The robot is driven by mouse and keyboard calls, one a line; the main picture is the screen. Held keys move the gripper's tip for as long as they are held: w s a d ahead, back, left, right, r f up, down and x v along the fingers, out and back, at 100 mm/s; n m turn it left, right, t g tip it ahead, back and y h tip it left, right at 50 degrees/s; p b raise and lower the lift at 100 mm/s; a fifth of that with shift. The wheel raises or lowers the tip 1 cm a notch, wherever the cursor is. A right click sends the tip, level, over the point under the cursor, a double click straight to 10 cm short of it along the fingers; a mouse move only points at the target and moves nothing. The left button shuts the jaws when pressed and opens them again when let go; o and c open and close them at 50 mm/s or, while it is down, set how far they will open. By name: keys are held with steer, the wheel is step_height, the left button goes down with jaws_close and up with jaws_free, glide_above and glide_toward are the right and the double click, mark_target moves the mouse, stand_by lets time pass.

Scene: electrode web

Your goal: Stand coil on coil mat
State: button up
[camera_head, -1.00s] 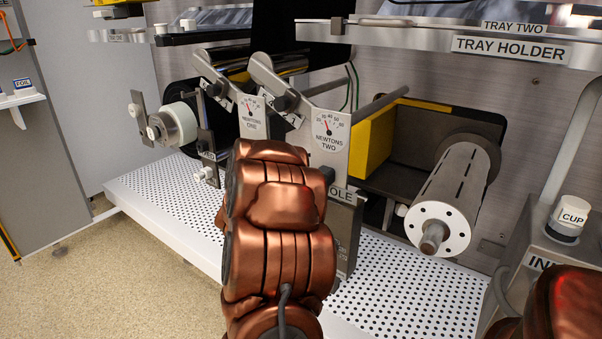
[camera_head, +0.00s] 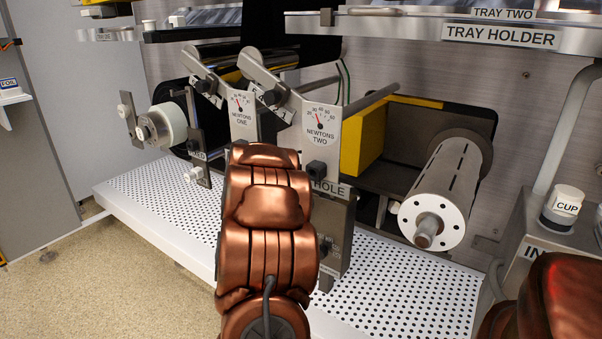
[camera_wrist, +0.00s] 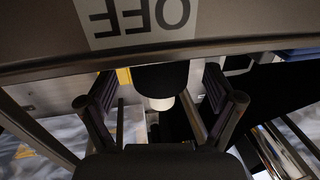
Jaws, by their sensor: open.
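No thing labelled as the coil or the coil mat can be made out in either view. A pale roll (camera_head: 168,124) sits on a spindle at the left of the machine in the head view; I cannot tell whether it is the coil. My gripper (camera_wrist: 163,88) shows in the wrist view with its fingers apart. A black and white rounded thing (camera_wrist: 161,80) appears between the fingers, seemingly beyond them; I cannot tell its distance. Nothing is visibly held. In the head view my copper arm hides the gripper.
A perforated white shelf (camera_head: 375,290) runs under the machine. A large slotted roller (camera_head: 440,190) juts out at right. The tray holder (camera_head: 500,36) overhangs above. In the wrist view, a panel with an upside-down label (camera_wrist: 135,20) crosses the top.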

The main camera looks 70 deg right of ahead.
steer(key=shift+d, duration=1)
steer(key=c, duration=1.6)
